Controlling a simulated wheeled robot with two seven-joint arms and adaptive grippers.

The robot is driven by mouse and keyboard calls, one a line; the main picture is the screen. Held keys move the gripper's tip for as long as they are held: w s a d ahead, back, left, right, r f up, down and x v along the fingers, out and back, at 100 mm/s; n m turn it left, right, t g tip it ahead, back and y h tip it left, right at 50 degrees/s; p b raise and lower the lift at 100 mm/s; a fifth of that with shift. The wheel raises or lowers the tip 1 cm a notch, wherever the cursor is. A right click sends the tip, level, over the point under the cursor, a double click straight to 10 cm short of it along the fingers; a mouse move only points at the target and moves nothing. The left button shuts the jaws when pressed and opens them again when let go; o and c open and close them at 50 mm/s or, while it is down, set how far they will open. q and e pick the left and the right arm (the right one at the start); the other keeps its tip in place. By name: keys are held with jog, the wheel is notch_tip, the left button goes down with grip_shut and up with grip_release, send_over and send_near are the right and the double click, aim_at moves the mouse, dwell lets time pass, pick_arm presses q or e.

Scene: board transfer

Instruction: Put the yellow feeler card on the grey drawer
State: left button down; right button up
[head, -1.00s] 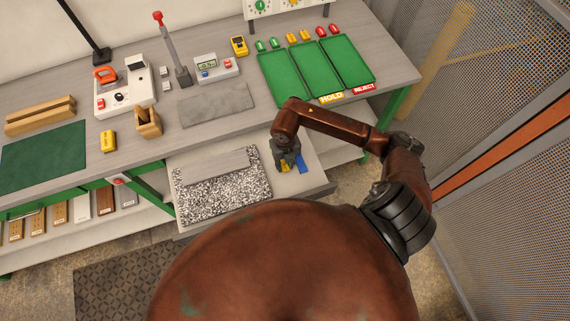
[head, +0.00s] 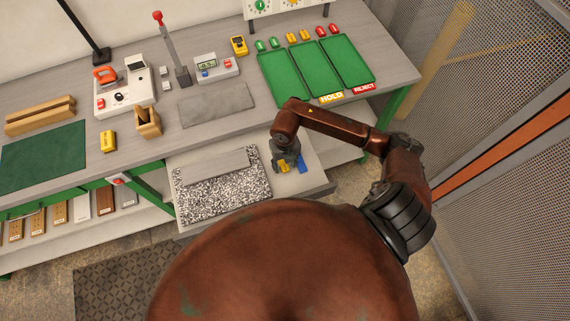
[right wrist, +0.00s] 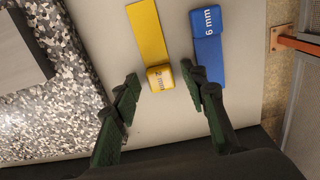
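The yellow feeler card (right wrist: 152,35), its end block marked 2 mm, lies flat on the pulled-out grey drawer (head: 315,184). In the head view the card (head: 284,168) is partly hidden by my right gripper (head: 287,160), which points down over it. In the right wrist view my right gripper (right wrist: 160,76) is open, with one finger on each side of the card's end block and gaps showing. A blue card (right wrist: 209,45) marked 6 mm lies beside it on the right, near the right fingertip. My left gripper is out of view.
A speckled board (head: 222,190) with a grey plate (head: 212,165) on it fills the drawer's left part. Green trays (head: 346,60), a grey mat (head: 217,105) and a yellow meter (head: 239,45) are on the bench above. A mesh fence (head: 505,150) stands at the right.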

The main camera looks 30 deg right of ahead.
aim_at(285, 166)
notch_tip(285, 166, up, 12)
dwell(0.4)
